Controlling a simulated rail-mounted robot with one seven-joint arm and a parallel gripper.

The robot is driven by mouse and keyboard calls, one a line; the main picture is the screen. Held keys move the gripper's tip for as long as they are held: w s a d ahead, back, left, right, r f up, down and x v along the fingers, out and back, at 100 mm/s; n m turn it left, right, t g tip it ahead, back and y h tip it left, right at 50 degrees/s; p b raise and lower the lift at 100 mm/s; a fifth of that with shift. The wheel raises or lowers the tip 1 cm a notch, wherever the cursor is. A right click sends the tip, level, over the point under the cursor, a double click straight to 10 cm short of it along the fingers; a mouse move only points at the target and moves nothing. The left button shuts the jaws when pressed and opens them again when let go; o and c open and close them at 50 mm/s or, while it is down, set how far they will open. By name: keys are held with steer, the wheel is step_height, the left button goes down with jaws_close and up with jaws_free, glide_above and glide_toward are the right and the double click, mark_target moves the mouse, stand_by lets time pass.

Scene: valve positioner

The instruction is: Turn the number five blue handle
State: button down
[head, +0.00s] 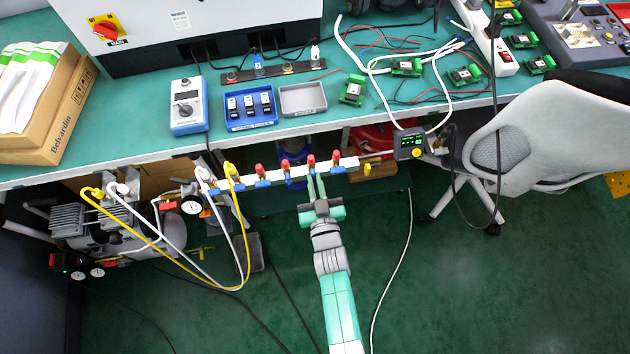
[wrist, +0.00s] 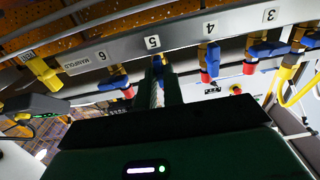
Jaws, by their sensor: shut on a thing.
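The manifold (head: 345,163) is a pale bar along the bench's front edge, with red caps on top and blue handles along it. In the wrist view, the manifold (wrist: 190,35) carries number labels; the label 5 (wrist: 152,42) is near the middle. The number five blue handle (wrist: 158,62) shows just below that label, mostly hidden by my fingers. My gripper (head: 314,176) reaches up to the manifold from below. In the wrist view, my gripper (wrist: 162,84) is shut on this handle. The handle's exact angle is hard to tell.
Neighbouring blue handles for six (wrist: 117,82) and four (wrist: 209,54) stand close on either side. A yellow hose (head: 246,250) and white hoses hang at the left. A small display box (head: 410,144) is at the manifold's right end. A chair (head: 560,135) stands right.

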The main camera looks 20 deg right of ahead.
steer(key=c, duration=1.5)
jaws_free()
steer(key=shift+s, duration=0.1)
steer(key=p+v, duration=0.2)
steer(key=v, duration=0.5)
steer(key=shift+s+a, duration=0.15)
steer(key=shift+s, duration=0.2)
